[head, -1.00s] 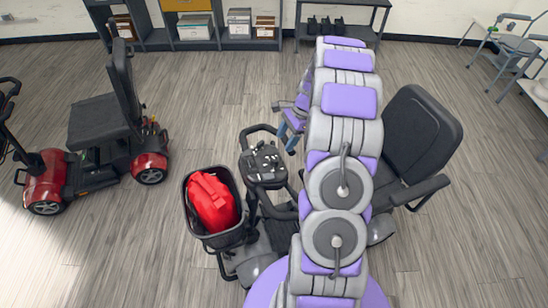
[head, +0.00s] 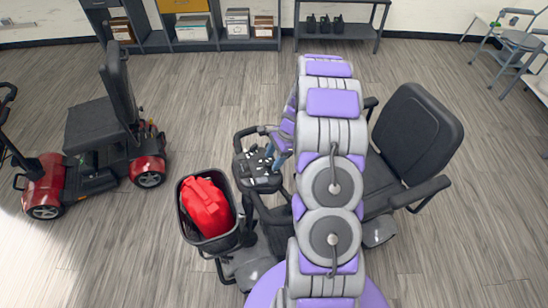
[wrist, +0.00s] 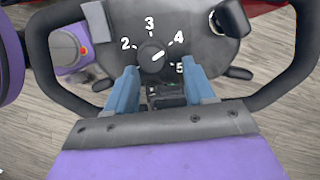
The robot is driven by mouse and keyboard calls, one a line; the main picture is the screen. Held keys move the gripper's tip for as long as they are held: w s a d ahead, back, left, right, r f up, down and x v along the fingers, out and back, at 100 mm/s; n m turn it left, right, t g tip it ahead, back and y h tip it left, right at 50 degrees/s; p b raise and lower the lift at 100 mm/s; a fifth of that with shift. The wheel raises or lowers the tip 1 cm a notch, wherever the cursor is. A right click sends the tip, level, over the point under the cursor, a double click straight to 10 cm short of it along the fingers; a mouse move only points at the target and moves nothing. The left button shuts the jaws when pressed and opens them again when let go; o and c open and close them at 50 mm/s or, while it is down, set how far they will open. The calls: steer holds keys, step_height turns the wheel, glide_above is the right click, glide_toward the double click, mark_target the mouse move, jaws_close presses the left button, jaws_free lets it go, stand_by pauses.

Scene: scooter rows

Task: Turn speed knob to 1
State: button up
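The speed knob (wrist: 151,56) is a small dark round dial on the scooter's control panel (wrist: 180,20) in the wrist view. Numbers 2, 3, 4 and 5 show around it; no 1 is visible. A white mark on the knob points to the upper right, toward 4. My gripper (wrist: 161,72) has two blue fingers spread apart, with their tips just below the knob, one to each side. Nothing is between them that I can see as held. In the head view, the control panel (head: 256,170) is partly covered by my gripper (head: 268,151).
Black handlebar loops flank the panel. The scooter's front basket (head: 183,207) holds a red bag (head: 207,208). Its black seat (head: 418,135) is to the right of my arm. A red scooter (head: 100,155) stands at left, with clear floor between. Shelves (head: 220,28) line the back.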

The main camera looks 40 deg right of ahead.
mark_target(266, 163)
steer(key=a, duration=0.3)
steer(key=shift+a+r, duration=0.3)
steer(key=c, duration=0.6)
steer(key=shift+d, duration=0.25)
steer(key=c, duration=0.3)
steer(key=shift+d+f, duration=0.1)
steer(key=shift+d, duration=0.65)
